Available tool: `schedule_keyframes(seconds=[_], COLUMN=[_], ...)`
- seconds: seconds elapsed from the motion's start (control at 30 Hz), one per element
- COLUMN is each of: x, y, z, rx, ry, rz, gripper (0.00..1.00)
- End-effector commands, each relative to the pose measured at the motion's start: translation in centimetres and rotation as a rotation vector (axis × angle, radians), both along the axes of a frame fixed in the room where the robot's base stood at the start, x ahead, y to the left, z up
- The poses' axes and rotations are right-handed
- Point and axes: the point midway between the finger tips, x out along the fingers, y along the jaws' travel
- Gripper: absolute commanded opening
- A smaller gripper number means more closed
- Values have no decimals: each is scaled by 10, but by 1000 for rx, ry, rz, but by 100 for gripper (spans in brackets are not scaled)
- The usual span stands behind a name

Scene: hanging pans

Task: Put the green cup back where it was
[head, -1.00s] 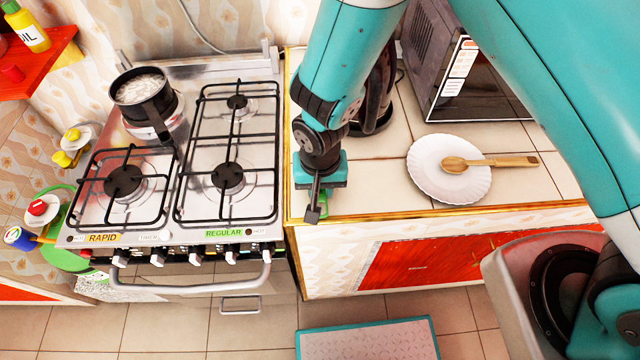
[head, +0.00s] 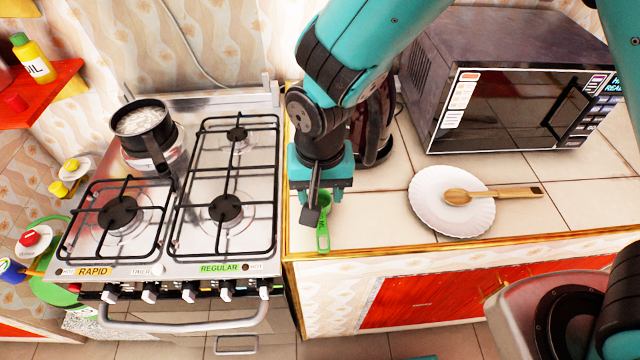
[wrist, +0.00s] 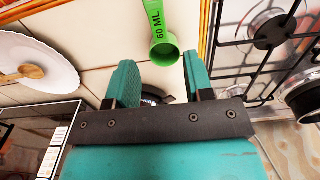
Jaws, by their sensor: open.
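The green cup is a small measuring cup (head: 323,228) with a long handle marked 60 ML. It lies at the left end of the tiled counter, with its handle towards the front edge. In the wrist view the cup (wrist: 164,48) is just beyond my fingertips, its round bowl nearest them. My gripper (head: 320,195) is above the cup in the head view and partly hides its bowl. In the wrist view my gripper (wrist: 160,78) has its two teal fingers apart, with nothing held between them.
A white plate (head: 431,213) with a wooden spoon (head: 508,193) lies to the right. A microwave (head: 520,110) and a dark coffee pot (head: 378,125) stand behind. The stove (head: 205,246) with a pot (head: 140,120) adjoins the counter's left edge. Bare tiles lie between cup and plate.

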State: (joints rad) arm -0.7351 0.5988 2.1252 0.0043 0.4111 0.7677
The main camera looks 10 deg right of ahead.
Motion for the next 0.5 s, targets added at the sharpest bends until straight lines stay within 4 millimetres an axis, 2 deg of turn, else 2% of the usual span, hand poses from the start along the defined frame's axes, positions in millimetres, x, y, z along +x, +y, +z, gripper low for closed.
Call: schedule_keyframes(seconds=[0.13,0.37,0.47,0.5], x=[0,0,-1,-4], y=[0,-1,-10,-18], z=[17,25,43,56], rx=[1,3,34,55], ry=[-1,2,6,10], rz=[0,3,32,57], gripper=[48,48,48,48])
